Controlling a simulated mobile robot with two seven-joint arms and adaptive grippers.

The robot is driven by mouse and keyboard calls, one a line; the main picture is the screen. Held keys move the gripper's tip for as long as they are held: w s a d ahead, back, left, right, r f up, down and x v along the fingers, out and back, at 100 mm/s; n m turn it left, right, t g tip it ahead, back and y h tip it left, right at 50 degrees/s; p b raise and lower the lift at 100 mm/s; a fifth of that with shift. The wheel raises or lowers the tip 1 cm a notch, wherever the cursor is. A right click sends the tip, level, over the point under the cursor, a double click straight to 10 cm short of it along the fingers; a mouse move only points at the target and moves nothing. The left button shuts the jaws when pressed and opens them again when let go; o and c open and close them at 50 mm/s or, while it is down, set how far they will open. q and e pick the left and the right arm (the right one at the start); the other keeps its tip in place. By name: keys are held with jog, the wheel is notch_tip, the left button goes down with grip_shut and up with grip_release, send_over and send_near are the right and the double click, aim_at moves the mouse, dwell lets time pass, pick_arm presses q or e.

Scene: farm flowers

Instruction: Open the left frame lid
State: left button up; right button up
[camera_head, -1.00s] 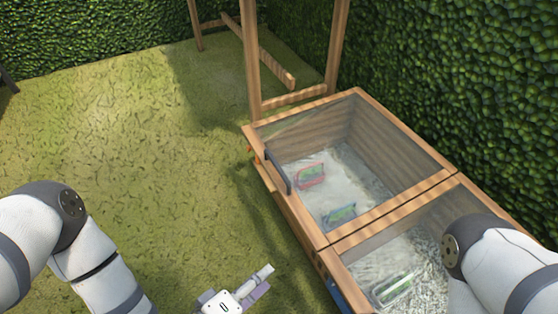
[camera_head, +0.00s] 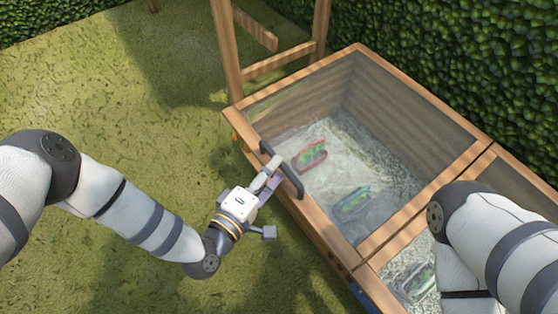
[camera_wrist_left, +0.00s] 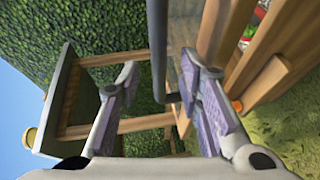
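The left frame lid (camera_head: 290,86) is a wood-rimmed clear panel lying shut over the left part of the wooden cold frame. Its dark bar handle (camera_head: 292,180) is on the front rim. My left gripper (camera_head: 268,181) is open at the handle, fingers pointing towards the lid. In the left wrist view, the handle (camera_wrist_left: 158,52) shows between the two parted fingers (camera_wrist_left: 160,88); I cannot tell whether either finger touches it. My right arm is at the lower right of the head view; its gripper is out of view.
A second lid section (camera_head: 522,190) adjoins on the right, partly behind my right arm. Packets, one red-edged (camera_head: 311,156), lie inside under the lids. A wooden post frame (camera_head: 225,50) stands behind. A hedge (camera_head: 480,60) borders the right. Grass at left is free.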

pick_arm(q)
jog(key=x, duration=0.3)
jog(key=shift+w+d+b, duration=0.15)
jog(key=shift+w+b, duration=0.2)
grip_shut()
jog(key=shift+r, duration=0.1)
